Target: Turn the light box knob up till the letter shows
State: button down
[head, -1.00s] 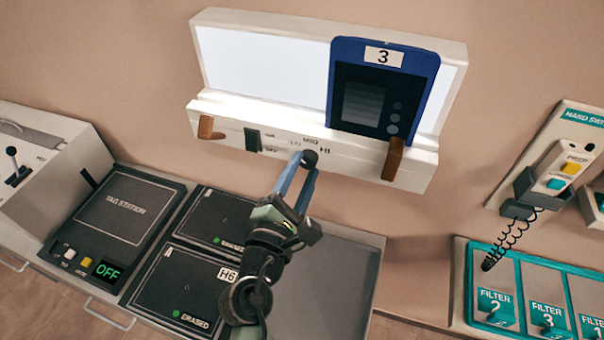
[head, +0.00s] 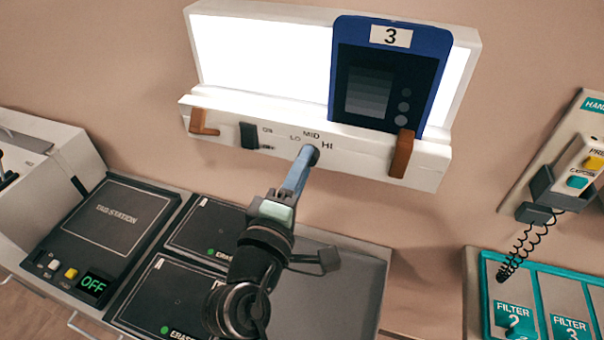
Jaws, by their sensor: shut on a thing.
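The light box (head: 260,60) is on the wall, its screen glowing bright white. A blue-framed plate marked 3 (head: 391,75) stands against its right half. It shows a stepped grey strip and several round spots; I see no letter on it. The knob (head: 310,153) is on the box's front ledge, with LO, MID and HI printed around it. My gripper (head: 305,158) is shut on the knob, its fingers hiding most of it. I cannot tell where the knob points.
Brown clips (head: 402,153) and a dark switch (head: 249,136) sit on the ledge. Below is a counter with the tag station (head: 108,220), its display reading OFF, and dark erased plates (head: 207,230). A corded hand switch (head: 575,180) and a teal filter rack (head: 540,300) are at right.

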jog(key=shift+m, duration=0.4)
jog(key=shift+c, duration=2.2)
grip_release()
jog(key=b+v, duration=0.3)
jog(key=v, duration=1)
jog(key=shift+b, duration=0.35)
jog(key=w+d+r+m+t+y, duration=0.1)
jog(key=w+r+m+t, duration=0.2)
jog(key=r, duration=0.6)
jog(key=w+d+r+m+t+y, duration=0.1)
jog(key=w+r+m+t, duration=0.1)
jog(key=r+m, duration=0.5)
jog(key=s+d+r+m+t+y, duration=0.1)
jog(key=s+r+t, duration=0.1)
jog(key=r, duration=0.8)
jog(key=s+d+r+m+t+y, duration=0.1)
jog(key=s+r+t+y, duration=0.1)
jog(key=r, duration=0.8)
jog(key=shift+s+d+m+t+y, duration=0.25)
jog(key=shift+s+t, duration=0.35)
jog(key=shift+s, duration=0.5)
